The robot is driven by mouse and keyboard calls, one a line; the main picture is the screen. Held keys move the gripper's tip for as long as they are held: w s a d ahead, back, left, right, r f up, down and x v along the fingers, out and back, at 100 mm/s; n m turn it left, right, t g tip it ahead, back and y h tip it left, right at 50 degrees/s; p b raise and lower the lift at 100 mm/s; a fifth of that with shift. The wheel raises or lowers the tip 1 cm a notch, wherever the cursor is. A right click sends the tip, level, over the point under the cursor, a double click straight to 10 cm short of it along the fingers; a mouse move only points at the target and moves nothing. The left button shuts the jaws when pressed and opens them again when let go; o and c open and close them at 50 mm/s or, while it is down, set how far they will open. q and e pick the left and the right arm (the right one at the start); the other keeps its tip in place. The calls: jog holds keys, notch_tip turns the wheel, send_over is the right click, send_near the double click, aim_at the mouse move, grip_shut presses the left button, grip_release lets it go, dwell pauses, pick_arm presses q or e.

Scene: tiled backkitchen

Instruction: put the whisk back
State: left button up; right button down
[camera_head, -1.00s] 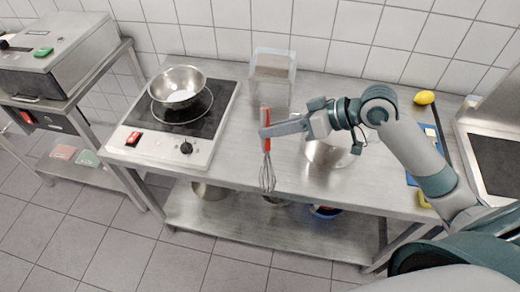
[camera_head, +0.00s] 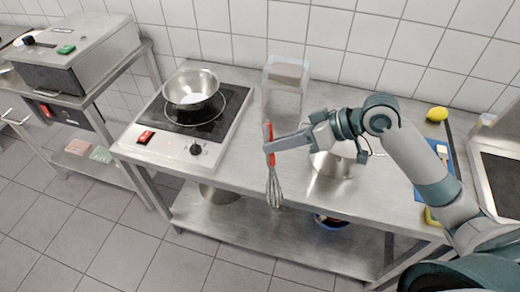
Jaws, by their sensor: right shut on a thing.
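The whisk (camera_head: 272,185) has a red handle and a wire head. It hangs head-down, with the wires over the front edge of the steel table (camera_head: 240,160). My right gripper (camera_head: 271,146) is shut on the red handle of the whisk. The gripper hides a part of the handle. My left gripper is not in view.
A hob (camera_head: 160,150) with a steel bowl (camera_head: 191,88) stands at the table's left. A clear container (camera_head: 285,95) is behind the whisk. A steel pot (camera_head: 333,163) sits under my right forearm. A lemon (camera_head: 437,114) and a blue board (camera_head: 440,165) lie at the right.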

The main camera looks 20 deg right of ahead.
aim_at(273, 167)
jog(key=s+a+f+n+g+h+b, duration=0.1)
jog(key=s+a+f+n+g+h, duration=0.1)
jog(key=a+f+n+g+h, duration=0.65)
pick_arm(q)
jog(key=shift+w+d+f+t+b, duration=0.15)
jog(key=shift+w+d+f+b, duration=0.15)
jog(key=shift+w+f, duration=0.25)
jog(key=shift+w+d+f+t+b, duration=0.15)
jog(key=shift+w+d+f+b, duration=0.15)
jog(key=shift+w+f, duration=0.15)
pick_arm(e)
jog(key=w+d+r+n+t+h, duration=0.2)
jog(key=w+d+n+t+h, duration=0.1)
jog(key=n, duration=1.1)
jog(key=d+t+h, duration=0.1)
jog(key=d+t, duration=0.1)
jog(key=t, duration=0.1)
jog(key=shift+d+r+h, duration=0.2)
jog(key=shift+d+h, duration=0.15)
jog(key=shift+d, duration=0.05)
jog(key=shift+n, duration=0.25)
